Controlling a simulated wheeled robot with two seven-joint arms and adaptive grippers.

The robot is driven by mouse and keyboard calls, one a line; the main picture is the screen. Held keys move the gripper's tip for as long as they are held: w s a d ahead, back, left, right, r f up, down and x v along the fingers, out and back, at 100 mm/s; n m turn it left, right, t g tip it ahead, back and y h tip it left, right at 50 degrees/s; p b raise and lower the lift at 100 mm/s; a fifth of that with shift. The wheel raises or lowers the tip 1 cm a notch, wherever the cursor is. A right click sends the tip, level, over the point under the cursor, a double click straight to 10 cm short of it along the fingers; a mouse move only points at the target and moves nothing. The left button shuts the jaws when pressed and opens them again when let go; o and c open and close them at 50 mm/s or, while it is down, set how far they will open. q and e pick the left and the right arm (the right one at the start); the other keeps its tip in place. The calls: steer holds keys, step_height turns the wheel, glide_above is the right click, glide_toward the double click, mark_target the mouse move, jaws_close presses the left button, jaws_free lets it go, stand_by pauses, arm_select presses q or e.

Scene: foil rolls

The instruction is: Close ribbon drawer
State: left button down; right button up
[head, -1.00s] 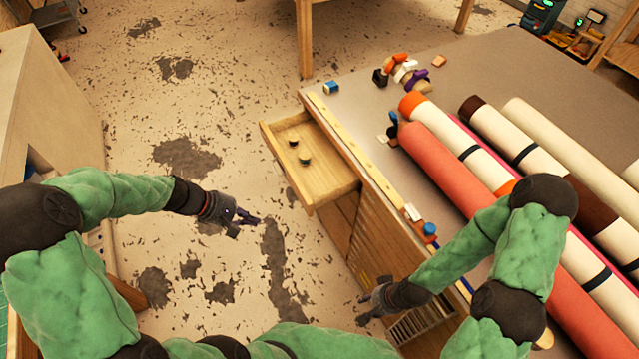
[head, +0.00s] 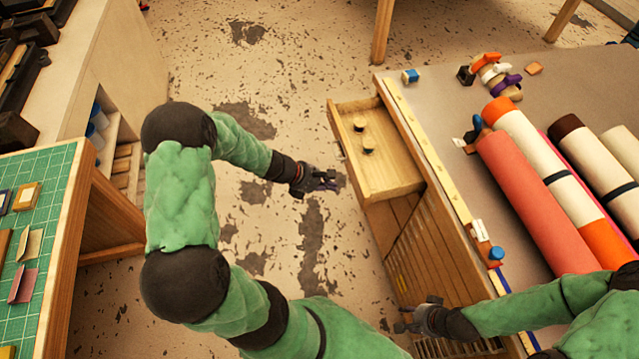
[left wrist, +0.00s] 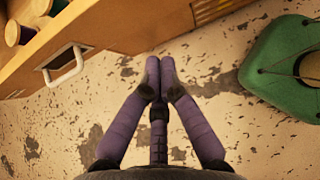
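The wooden ribbon drawer (head: 393,172) stands pulled out from the left side of the workbench cabinet (head: 440,250). Two small dark-topped spools stand inside it. In the left wrist view the drawer front (left wrist: 35,70) with its pale handle (left wrist: 66,66) is at upper left. My left gripper (head: 332,182) is just left of the drawer front, apart from it. In the left wrist view its purple fingers (left wrist: 160,70) meet at the tips with nothing between them. My right gripper (head: 402,318) is low beside the cabinet's near end; its fingers are too small to judge.
Large fabric or foil rolls (head: 535,200) lie on the workbench top at right. A table with a green cutting mat (head: 40,235) stands at left, with a shelf unit (head: 110,70) behind it. The floor between is clear.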

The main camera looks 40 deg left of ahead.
mark_target(355, 187)
arm_select(q)
steer(key=shift+w+d+f+b, duration=0.2)
steer(key=shift+w+d+f, duration=0.1)
steer(key=shift+w+d, duration=0.65)
steer(key=shift+w+d+f+b, duration=0.25)
steer(key=shift+w+d, duration=0.45)
steer(key=shift+w, duration=0.3)
steer(key=shift+w+d, duration=0.25)
steer(key=w+d, duration=0.8)
steer(key=w, duration=0.1)
steer(key=w+d, duration=0.4)
steer(key=w, duration=0.1)
steer(key=shift+w+d+p, duration=0.2)
steer(key=shift+w+p, duration=0.05)
steer(key=shift+p, duration=0.15)
steer(key=shift+w+d+r, duration=0.1)
steer(key=shift+w+d, duration=0.15)
steer(key=shift+w, duration=0.1)
